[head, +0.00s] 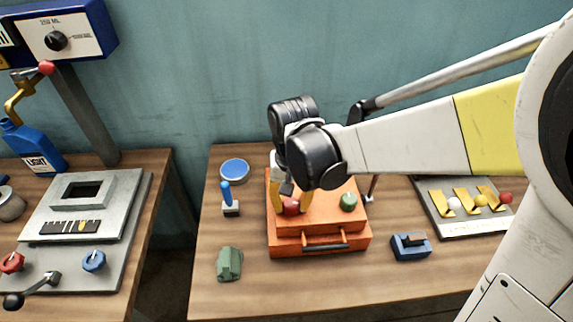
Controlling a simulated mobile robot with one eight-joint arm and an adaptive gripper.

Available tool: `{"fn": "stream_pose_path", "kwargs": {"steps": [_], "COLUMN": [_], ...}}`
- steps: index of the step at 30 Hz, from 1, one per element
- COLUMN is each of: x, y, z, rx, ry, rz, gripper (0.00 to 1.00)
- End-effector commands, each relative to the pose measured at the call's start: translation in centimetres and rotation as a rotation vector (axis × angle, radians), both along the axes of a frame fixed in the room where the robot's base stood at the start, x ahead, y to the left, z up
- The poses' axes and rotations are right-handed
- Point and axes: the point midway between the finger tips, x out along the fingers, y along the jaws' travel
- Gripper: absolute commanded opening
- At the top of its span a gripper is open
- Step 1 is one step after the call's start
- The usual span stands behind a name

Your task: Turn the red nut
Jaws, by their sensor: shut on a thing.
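The red nut (291,207) sits on the top of the orange box (318,215), on the left part of its lid. My gripper (290,204) reaches down from above with its yellow fingers on either side of the red nut, shut on it. The fingers and wrist hide part of the nut and the left back of the box. A green nut (348,202) stands on the same box to the right, apart from my gripper.
On this table are a blue-topped round tin (234,171), a blue-handled tool (227,198), a green block (229,264) and a blue block (410,247). A tray (463,230) with yellow holders lies right. The left bench (70,295) is separated by a gap.

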Motion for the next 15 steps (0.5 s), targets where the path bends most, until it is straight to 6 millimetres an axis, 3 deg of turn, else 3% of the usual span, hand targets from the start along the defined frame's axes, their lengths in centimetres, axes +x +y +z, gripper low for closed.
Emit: {"fn": "stream_pose_path", "kwargs": {"steps": [15], "x": [-0.03], "y": [-0.09], "z": [-0.04], "rx": [0.000], "ry": [0.000], "rz": [-0.277], "gripper": [0.05]}}
